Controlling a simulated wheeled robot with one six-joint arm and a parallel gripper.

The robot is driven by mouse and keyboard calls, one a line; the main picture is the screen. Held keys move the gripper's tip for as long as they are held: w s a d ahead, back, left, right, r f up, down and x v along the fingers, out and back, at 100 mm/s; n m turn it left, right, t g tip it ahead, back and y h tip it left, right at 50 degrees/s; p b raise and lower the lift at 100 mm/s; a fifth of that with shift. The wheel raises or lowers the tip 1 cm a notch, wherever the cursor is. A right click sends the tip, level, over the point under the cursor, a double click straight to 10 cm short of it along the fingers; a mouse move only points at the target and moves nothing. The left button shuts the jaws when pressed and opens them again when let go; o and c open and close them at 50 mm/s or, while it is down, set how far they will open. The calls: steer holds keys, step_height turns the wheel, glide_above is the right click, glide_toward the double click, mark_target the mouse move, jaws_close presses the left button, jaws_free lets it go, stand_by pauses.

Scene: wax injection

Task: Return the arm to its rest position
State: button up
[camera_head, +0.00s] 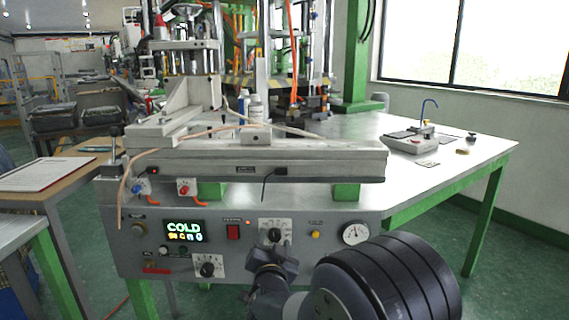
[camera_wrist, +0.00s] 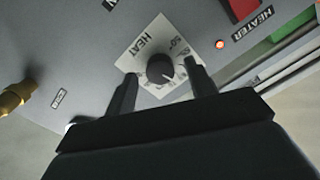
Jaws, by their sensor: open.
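My gripper (camera_wrist: 163,88) is open in the wrist view, its two dark fingers on either side of the black heat knob (camera_wrist: 160,69). Whether the fingers touch the knob I cannot tell. In the head view my arm (camera_head: 390,280) reaches up from the bottom right, and its end is in front of the control panel (camera_head: 330,222), just below the heat knob (camera_head: 274,235). The fingertips are not clear in that view. The panel display (camera_head: 185,231) reads "COLD" in pale green letters, with a dimmer line below it.
The red heater switch (camera_head: 233,232) and a pressure gauge (camera_head: 355,233) flank the heat knob. A grey metal table (camera_head: 460,150) carries the machine, with a small device (camera_head: 412,143) at its right. A wooden desk (camera_head: 60,190) stands at left. Floor is open at right.

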steer(key=n+p, duration=0.4)
steer(key=p, duration=0.1)
steer(key=shift+r, duration=0.2)
steer(key=shift+f+n+p, duration=0.1)
steer(key=shift+n+p, duration=1)
steer(key=shift+s+f, duration=0.15)
steer(key=shift+s, duration=0.3)
